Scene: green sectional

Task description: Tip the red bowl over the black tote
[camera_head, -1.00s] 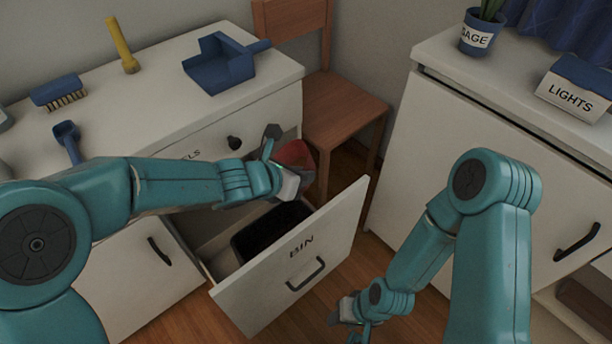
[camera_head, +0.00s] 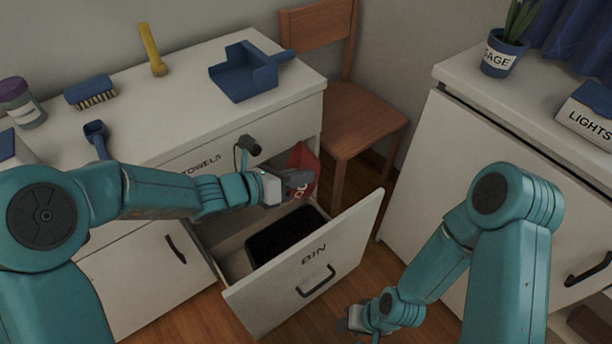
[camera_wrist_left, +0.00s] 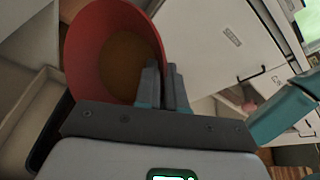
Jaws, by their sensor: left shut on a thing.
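The red bowl (camera_head: 304,168) is in my left gripper (camera_head: 290,184), which is shut on its rim. The bowl is tilted well onto its side, above the open drawer. In the left wrist view the bowl (camera_wrist_left: 85,50) shows a brownish area inside; I cannot tell whether it is contents. The left fingers (camera_wrist_left: 165,88) pinch the rim there. The black tote (camera_head: 284,236) sits in the open BIN drawer, below the bowl. My right gripper (camera_head: 352,322) hangs low at the bottom of the head view, too small to read its jaws.
The BIN drawer front (camera_head: 310,265) stands out from the white cabinet. A blue dustpan (camera_head: 245,72), brush (camera_head: 92,92), scoop (camera_head: 97,138) and yellow-handled tool (camera_head: 152,50) are on the cabinet top. A wooden chair (camera_head: 355,115) stands behind the drawer. Another cabinet (camera_head: 450,150) is at the right.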

